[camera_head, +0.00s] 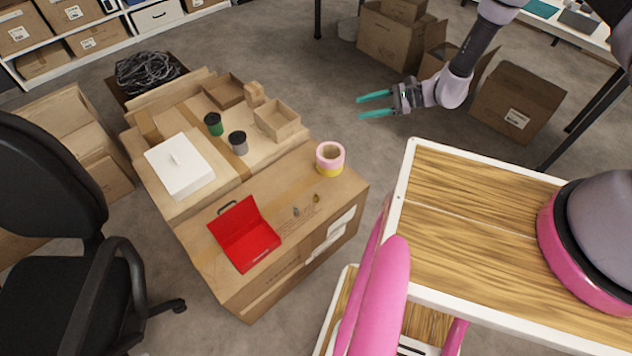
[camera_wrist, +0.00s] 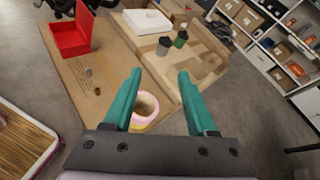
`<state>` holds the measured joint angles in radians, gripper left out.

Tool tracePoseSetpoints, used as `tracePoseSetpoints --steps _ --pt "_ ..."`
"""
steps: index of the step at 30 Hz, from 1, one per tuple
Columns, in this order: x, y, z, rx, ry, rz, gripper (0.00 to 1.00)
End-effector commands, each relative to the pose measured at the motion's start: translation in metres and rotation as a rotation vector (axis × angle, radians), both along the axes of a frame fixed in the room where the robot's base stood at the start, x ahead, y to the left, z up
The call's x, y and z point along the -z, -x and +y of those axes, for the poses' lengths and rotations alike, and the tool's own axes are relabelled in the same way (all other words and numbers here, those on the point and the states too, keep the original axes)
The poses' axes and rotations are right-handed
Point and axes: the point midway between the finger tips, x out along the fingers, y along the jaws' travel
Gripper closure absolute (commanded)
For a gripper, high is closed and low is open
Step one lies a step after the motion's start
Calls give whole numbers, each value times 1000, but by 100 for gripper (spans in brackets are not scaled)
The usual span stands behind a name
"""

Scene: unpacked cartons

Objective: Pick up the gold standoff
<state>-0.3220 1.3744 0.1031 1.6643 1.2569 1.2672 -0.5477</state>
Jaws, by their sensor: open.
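The gold standoff (camera_head: 316,198) is a tiny brownish-gold piece on top of the front cardboard carton (camera_head: 205,263), near its right edge. In the wrist view the gold standoff (camera_wrist: 97,87) is small and lies left of the fingers, with the carton's printed text nearby. A small grey piece (camera_head: 296,211) sits close beside it, toward the red box. My gripper (camera_head: 360,106), with teal fingers, is open and empty. It hangs in the air beyond the carton's right end, clear of the standoff. The wrist view shows the gripper's two fingers apart (camera_wrist: 160,72).
A pink and yellow tape roll (camera_head: 330,159) stands near the standoff. An open red box (camera_head: 243,235) lies to its left. Behind are a white box (camera_head: 180,166), dark-lidded green and grey containers and small cardboard trays. My wood-topped base is at right; open cartons stand at the back.

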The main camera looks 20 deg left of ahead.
Motion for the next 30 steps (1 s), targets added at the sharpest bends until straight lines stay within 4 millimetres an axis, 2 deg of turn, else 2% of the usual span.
tracePoseSetpoints --steps 1,6,9,12,15,18,27,30 --pt "38 19 3 28 1 49 43" --pt "140 74 4 138 7 164 43" --pt "187 106 -1 198 20 214 43" --pt "222 133 -8 242 35 246 43" --pt "243 150 -14 271 45 266 43" --pt "254 159 -14 284 51 273 43" --pt "272 164 26 286 52 275 43" --pt "275 164 33 286 52 275 43"
